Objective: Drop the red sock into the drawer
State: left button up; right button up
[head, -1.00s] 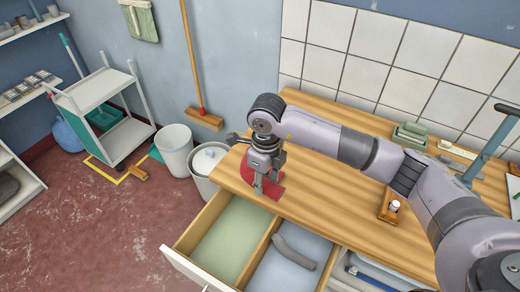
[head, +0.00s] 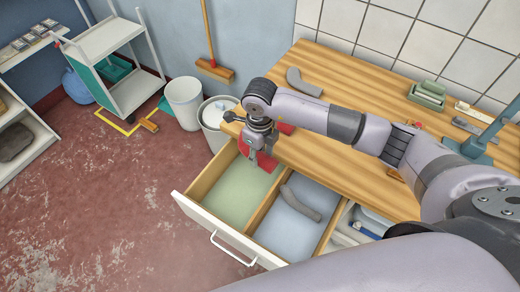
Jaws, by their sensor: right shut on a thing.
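The red sock (head: 267,163) hangs from my right gripper (head: 257,150), which is shut on it, above the back of the open drawer's left compartment. The gripper hides part of the sock. The drawer (head: 222,230) is pulled out of the wooden table and has a white front with a handle. Its left compartment has a green floor and its right one a pale blue floor. A grey sock (head: 301,204) lies in the right compartment. My left gripper is not in view.
Another grey sock (head: 303,82) lies on the wooden tabletop (head: 350,85). Green blocks (head: 428,93) and a blue-grey stand (head: 484,145) are at the right. White bins (head: 184,103) stand left of the table. The red floor before the drawer is clear.

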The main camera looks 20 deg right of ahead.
jog(key=o, duration=0.9)
jog(key=shift+c, duration=0.2)
notch_tip(320, 180, up, 12)
jog(key=shift+f, duration=0.1)
dwell(0.5)
